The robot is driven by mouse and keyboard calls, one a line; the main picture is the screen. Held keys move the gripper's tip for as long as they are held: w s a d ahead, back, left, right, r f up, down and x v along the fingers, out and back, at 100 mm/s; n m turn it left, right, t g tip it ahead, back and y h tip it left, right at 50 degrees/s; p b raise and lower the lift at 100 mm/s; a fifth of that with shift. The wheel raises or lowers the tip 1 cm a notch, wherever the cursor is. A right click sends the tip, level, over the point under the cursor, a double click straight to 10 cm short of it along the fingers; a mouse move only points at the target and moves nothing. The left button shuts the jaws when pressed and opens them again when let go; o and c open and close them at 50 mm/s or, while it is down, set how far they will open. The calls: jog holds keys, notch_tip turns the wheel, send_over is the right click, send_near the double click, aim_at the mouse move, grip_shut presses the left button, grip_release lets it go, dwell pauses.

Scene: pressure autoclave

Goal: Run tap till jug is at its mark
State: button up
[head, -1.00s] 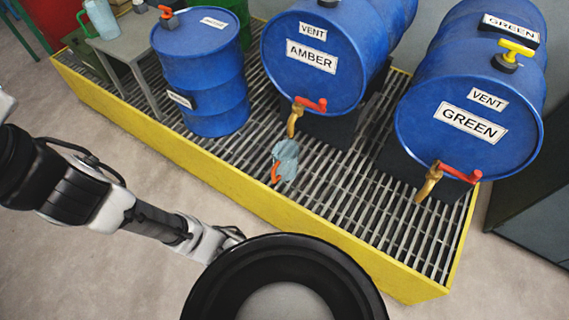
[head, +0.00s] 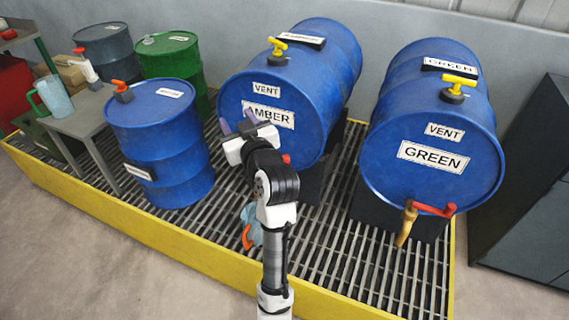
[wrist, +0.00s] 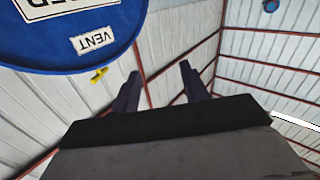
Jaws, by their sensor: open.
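A pale blue translucent jug (head: 56,97) with a green handle stands on the small grey table at the left in the head view. Its mark and any content cannot be made out. The green drum's brass tap (head: 405,225) has a red lever and hangs over the grating. The amber drum (head: 285,90) lies on its side; its tap is hidden behind my arm. A pale blue-grey object with an orange part (head: 250,228) sits on the grating, partly hidden by my arm. My gripper (head: 237,123) is open and empty, raised in front of the amber drum's face.
The green-labelled drum (head: 430,150) lies at the right, with a dark cabinet (head: 525,200) beyond it. An upright blue drum (head: 158,145) stands between the grey table (head: 90,112) and the amber drum. The yellow-edged grated tray (head: 160,232) lies beneath. The front floor is clear.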

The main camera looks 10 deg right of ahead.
aim_at(287, 158)
jog(key=s+d+f+m+g+h+b, duration=0.1)
jog(key=s+d+f+g, duration=0.1)
jog(key=d+f, duration=0.55)
jog(key=s+d+f+m+g+h, duration=0.1)
jog(key=s+d+f+g, duration=0.15)
jog(key=d+f, duration=0.5)
jog(key=shift+t, duration=0.25)
jog(key=p+x, duration=0.1)
jog(key=x, duration=1.2)
jog(key=shift+w+r+p, duration=0.1)
jog(key=shift+w+p, duration=0.1)
jog(key=shift+p, duration=0.1)
jog(key=shift+c, duration=0.3)
grip_shut()
